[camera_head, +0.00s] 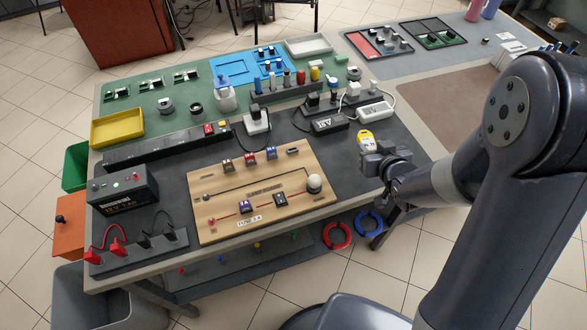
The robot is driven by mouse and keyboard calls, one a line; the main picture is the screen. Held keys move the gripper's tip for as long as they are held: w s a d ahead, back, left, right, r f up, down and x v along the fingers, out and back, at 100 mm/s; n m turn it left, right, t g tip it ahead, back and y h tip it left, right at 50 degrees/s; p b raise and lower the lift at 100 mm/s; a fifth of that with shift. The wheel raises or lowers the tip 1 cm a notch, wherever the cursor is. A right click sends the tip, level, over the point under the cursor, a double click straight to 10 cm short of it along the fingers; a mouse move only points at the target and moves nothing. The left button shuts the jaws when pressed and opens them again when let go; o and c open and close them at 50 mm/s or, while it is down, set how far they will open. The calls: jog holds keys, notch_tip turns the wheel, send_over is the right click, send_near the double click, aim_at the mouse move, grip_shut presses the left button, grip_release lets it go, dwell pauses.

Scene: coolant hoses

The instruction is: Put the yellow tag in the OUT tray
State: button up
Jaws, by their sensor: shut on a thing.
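The yellow tag (366,137) is at the right part of the workbench, just beyond the tip of my gripper (371,149). My gripper is shut on the tag's near end; the jaws hide that part. Whether the tag touches the bench or is lifted I cannot tell. No tray with a readable OUT label shows. A yellow tray (117,128) lies at the bench's left end, and a white tray (308,46) lies at its back right; both look empty.
A wooden circuit board (222,184) lies left of my gripper. A white power adapter (374,111) and cables are just behind the tag. A black battery box (123,187) stands at the left. Red (337,235) and blue (369,223) hose rings are below the front edge.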

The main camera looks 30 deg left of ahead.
jog(key=s+a+r+n+g+y, duration=0.1)
jog(key=s+a+n+y, duration=0.1)
jog(key=a, duration=0.4)
jog(key=shift+f+b, duration=0.85)
jog(key=shift+f, duration=4.05)
jog(key=shift+f, duration=0.15)
jog(key=o, duration=1)
jog(key=shift+c, duration=0.2)
